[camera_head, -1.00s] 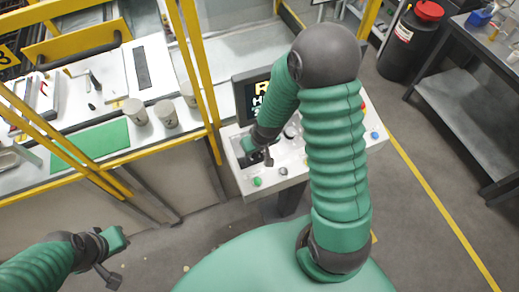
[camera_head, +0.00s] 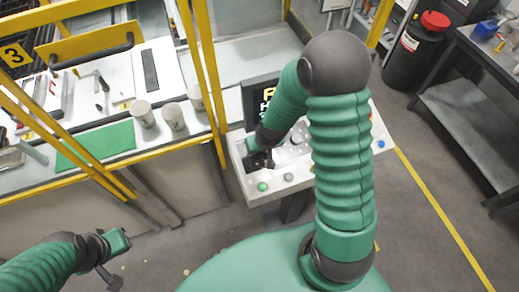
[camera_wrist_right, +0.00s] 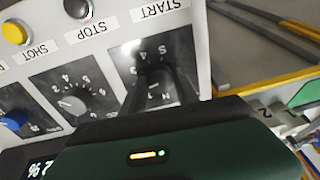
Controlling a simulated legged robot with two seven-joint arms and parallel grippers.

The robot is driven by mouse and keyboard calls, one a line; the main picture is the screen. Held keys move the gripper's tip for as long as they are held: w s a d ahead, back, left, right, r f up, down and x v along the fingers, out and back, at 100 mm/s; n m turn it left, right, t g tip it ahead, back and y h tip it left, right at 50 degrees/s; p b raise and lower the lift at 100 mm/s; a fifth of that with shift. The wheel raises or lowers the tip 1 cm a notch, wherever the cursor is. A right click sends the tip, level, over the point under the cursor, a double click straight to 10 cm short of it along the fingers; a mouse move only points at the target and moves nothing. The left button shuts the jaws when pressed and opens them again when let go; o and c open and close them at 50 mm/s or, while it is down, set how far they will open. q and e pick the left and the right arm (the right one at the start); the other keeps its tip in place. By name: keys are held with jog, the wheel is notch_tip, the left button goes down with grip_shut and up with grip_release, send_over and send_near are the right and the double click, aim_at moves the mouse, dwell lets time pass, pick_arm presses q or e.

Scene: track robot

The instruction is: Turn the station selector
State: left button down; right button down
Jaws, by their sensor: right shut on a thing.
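The station selector (camera_wrist_right: 152,84) is a rotary knob on a dark plate with a numbered dial, on a light control panel, seen upside down in the right wrist view. My right gripper (camera_wrist_right: 150,92) is shut on its knob, and its dark fingers hide most of the knob. In the head view, my right gripper (camera_head: 261,160) is at the left part of the control panel (camera_head: 317,170), where the selector itself is hidden. My left gripper (camera_head: 110,272) hangs free over the floor at the lower left, away from the panel; its jaw opening is unclear.
A second numbered knob (camera_wrist_right: 74,103) sits beside the selector. A black STOP button (camera_wrist_right: 77,8), a yellow SHOT button (camera_wrist_right: 14,32) and a blue knob (camera_wrist_right: 14,121) are close by. A screen (camera_head: 262,100) stands behind the panel. Yellow posts (camera_head: 207,85) rise on its left.

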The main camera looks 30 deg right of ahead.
jog(key=shift+w, duration=0.1)
jog(key=c, duration=1.3)
grip_release()
jog(key=shift+o, duration=1.2)
jog(key=shift+f, duration=0.1)
jog(key=shift+o, duration=0.8)
jog(key=shift+w+f, duration=0.15)
jog(key=shift+w, duration=0.1)
jog(key=shift+s+r, duration=0.2)
jog(key=shift+r, duration=0.1)
pick_arm(q)
jog(key=shift+w+f+b, duration=0.2)
jog(key=shift+f+b, duration=0.4)
jog(key=shift+f, duration=0.1)
pick_arm(e)
jog(key=v, duration=1.6)
jog(key=shift+w, duration=0.2)
pick_arm(q)
jog(key=shift+w, duration=0.1)
pick_arm(e)
jog(key=shift+r, duration=0.1)
pick_arm(q)
jog(key=shift+d+f, duration=0.1)
pick_arm(e)
jog(key=shift+w, duration=0.1)
